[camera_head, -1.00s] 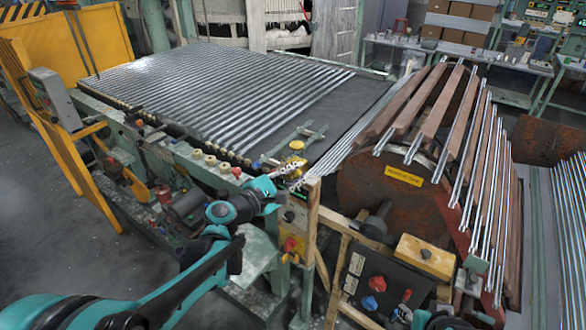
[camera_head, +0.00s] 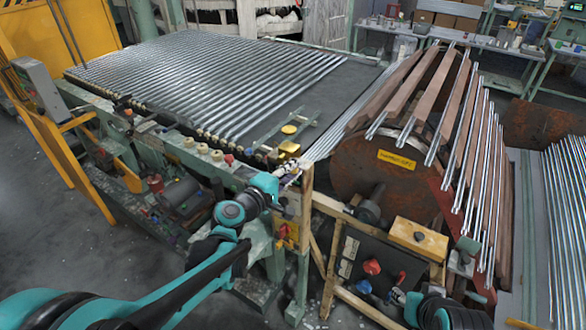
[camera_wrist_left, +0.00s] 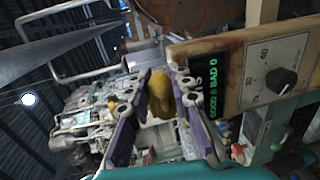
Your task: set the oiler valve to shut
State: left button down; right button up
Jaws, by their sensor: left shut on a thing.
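The oiler shows in the head view as a yellow cap (camera_head: 289,129) above a yellow body (camera_head: 289,147) at the near edge of the tube bench. My left gripper (camera_head: 287,170) is just below and in front of it. In the left wrist view a yellow piece (camera_wrist_left: 160,94), seemingly the oiler valve's handle, sits between the two fingers of my left gripper (camera_wrist_left: 156,92), which are shut on it. The gripper hides much of the valve, and its exact setting cannot be read. My right gripper (camera_head: 398,296) is small at the lower right, by a dark control panel; its fingers are unclear.
A wooden panel (camera_wrist_left: 238,62) with a green counter display and a black dial (camera_wrist_left: 281,80) stands close right of the left fingers. A large rusty drum (camera_head: 375,165) with wooden slats stands to the right.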

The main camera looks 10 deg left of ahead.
pick_arm(q)
jog(key=shift+f, duration=0.1)
dwell(0.4)
jog(key=c, duration=1.3)
grip_release()
jog(key=shift+s, duration=0.1)
jog(key=v, duration=1.1)
jog(key=shift+s+a, duration=0.15)
jog(key=shift+s, duration=0.15)
